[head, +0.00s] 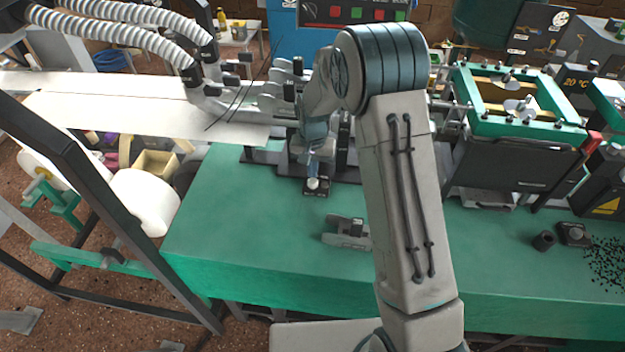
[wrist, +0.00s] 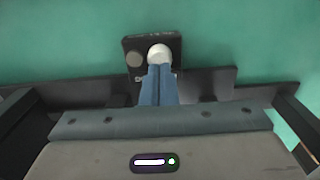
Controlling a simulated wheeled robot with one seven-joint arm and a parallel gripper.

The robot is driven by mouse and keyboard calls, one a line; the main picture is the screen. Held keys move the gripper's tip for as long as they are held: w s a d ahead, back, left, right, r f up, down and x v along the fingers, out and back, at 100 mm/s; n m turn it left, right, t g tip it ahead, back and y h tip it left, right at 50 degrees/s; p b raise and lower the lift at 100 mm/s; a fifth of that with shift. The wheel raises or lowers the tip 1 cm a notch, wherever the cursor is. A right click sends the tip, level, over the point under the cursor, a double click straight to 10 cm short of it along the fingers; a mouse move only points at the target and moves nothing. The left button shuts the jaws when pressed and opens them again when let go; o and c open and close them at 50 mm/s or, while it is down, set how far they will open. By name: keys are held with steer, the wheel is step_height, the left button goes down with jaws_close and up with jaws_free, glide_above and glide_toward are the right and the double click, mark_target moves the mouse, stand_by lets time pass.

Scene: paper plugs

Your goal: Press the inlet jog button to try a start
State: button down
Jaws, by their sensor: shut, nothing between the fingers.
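A small black control box (wrist: 128,45) lies on the green bench top. It has a round white button (wrist: 160,52) and a darker grey button (wrist: 134,59) to the left. The box (head: 318,193) also shows in the head view, below my arm, with the white button (head: 313,184) on top. My gripper (wrist: 161,68) has its blue fingers shut together, empty, with the tips at the near edge of the white button. In the head view my gripper (head: 314,177) points down just above it. I cannot tell whether the tips touch. Lettering on the box is partly hidden by the fingers.
A dark machine rail (wrist: 220,82) runs close beside the box. A grey clamp-like part (head: 345,232) lies on the green bench (head: 250,235) in front. A green-framed machine (head: 515,125) stands right. A paper web (head: 120,110) enters from the left.

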mark_target(313, 180)
steer(key=shift+f+b, duration=0.2)
steer(key=shift+b, duration=0.1)
steer(key=shift+f+b, duration=0.8)
steer(key=shift+f, duration=0.2)
stand_by(0.4)
steer(key=shift+r, duration=0.1)
stand_by(0.4)
steer(key=shift+r+p, duration=0.55)
steer(key=shift+r, duration=0.55)
steer(key=shift+r+p, duration=0.8)
steer(key=shift+r, duration=0.7)
steer(key=shift+r, duration=0.1)
